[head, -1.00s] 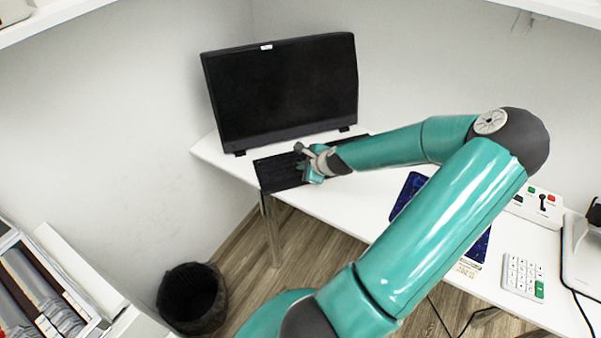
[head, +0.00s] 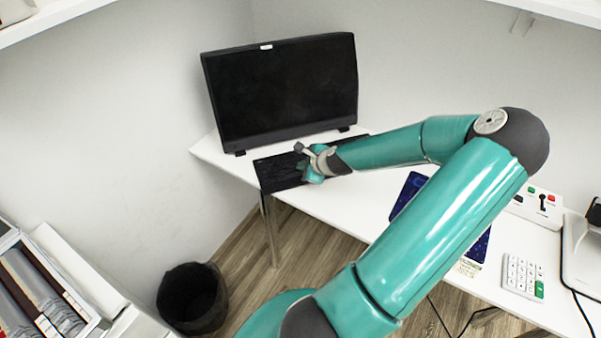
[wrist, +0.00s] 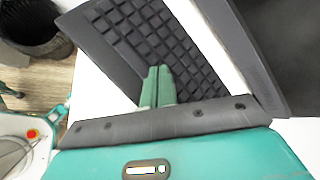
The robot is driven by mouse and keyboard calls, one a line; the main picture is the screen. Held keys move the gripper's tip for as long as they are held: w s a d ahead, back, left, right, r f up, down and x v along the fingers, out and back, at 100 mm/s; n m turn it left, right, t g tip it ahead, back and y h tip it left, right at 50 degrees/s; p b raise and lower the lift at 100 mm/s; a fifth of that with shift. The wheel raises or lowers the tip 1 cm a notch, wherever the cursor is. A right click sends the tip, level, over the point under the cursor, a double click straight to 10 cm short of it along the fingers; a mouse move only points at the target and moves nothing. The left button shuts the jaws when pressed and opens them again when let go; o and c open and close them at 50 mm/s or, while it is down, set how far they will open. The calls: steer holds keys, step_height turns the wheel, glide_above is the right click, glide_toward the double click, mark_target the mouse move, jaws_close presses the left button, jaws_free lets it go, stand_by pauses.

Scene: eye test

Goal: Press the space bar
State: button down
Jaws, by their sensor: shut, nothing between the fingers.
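The black keyboard (head: 275,173) lies on the white desk in front of the monitor. In the wrist view the keyboard (wrist: 183,48) shows rows of dark keys and a smooth dark strip along its left side. I cannot clearly pick out the space bar. My gripper (head: 306,177) is over the keyboard in the head view and hides part of it. In the wrist view my gripper's two green fingers (wrist: 158,70) are together and empty, with their tips over the keyboard near the border of keys and strip. I cannot tell whether they touch it.
A black monitor (head: 285,90) stands close behind the keyboard. To the right on the desk (head: 345,205) are a dark blue item (head: 410,188), a white keypad (head: 522,275) and a control box (head: 540,204). A black bin (head: 192,298) stands on the floor.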

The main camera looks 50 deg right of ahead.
steer(key=shift+f, duration=0.15)
stand_by(0.4)
steer(key=shift+f, duration=0.25)
steer(key=shift+f, duration=0.5)
stand_by(0.7)
steer(key=shift+r, duration=0.9)
steer(key=shift+r, duration=2.55)
steer(key=shift+a, duration=0.1)
